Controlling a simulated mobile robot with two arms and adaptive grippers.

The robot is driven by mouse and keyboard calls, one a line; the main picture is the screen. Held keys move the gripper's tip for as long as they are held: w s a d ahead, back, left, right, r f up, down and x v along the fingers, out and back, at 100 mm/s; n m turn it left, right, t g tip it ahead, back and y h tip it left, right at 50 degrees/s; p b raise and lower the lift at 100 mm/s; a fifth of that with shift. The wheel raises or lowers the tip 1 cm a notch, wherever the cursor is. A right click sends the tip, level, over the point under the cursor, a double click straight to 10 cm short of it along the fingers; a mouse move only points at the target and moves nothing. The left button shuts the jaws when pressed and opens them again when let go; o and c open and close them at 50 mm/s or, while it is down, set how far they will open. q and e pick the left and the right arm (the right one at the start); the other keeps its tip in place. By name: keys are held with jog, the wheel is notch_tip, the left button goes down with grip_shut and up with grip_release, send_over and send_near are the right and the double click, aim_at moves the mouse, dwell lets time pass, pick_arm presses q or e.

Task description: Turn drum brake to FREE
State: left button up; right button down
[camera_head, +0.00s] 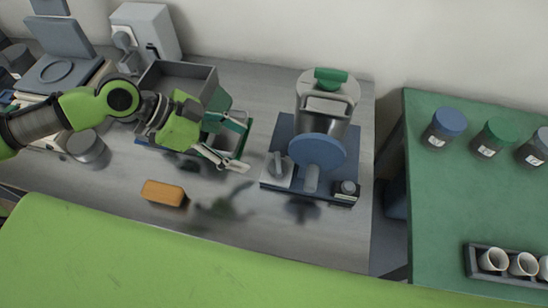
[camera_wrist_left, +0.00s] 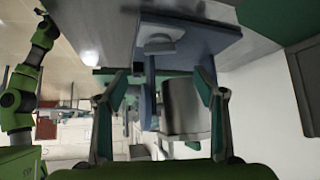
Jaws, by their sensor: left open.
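The drum unit stands on a blue base (camera_head: 285,133) on the grey bench. It has a metal drum (camera_head: 340,122) with a green handle (camera_head: 330,77) on top and a blue disc (camera_head: 318,151) in front. A small grey lever (camera_head: 278,163) sits left of the disc, and a small round knob (camera_head: 347,187) sits at the front right. I cannot read which one is the brake or its setting. My left gripper (camera_head: 240,144) is open and empty, left of the unit and apart from it. In the left wrist view, the metal drum (camera_wrist_left: 188,108) shows between and beyond the fingers (camera_wrist_left: 160,80).
A grey open bin (camera_head: 188,76) stands behind my left gripper. An orange block (camera_head: 163,193) lies on the bench in front. A round metal tin (camera_head: 86,147) is at left. A green table (camera_head: 450,205) with several jars and a tray of cups (camera_head: 480,264) is at right.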

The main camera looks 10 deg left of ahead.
aim_at(277, 163)
pick_arm(q)
jog(key=p+x, duration=0.1)
jog(key=x, duration=1)
jog(key=shift+d+f+p, duration=0.2)
jog(key=shift+p, duration=0.1)
jog(key=shift+c, duration=0.4)
jog(key=c, duration=1)
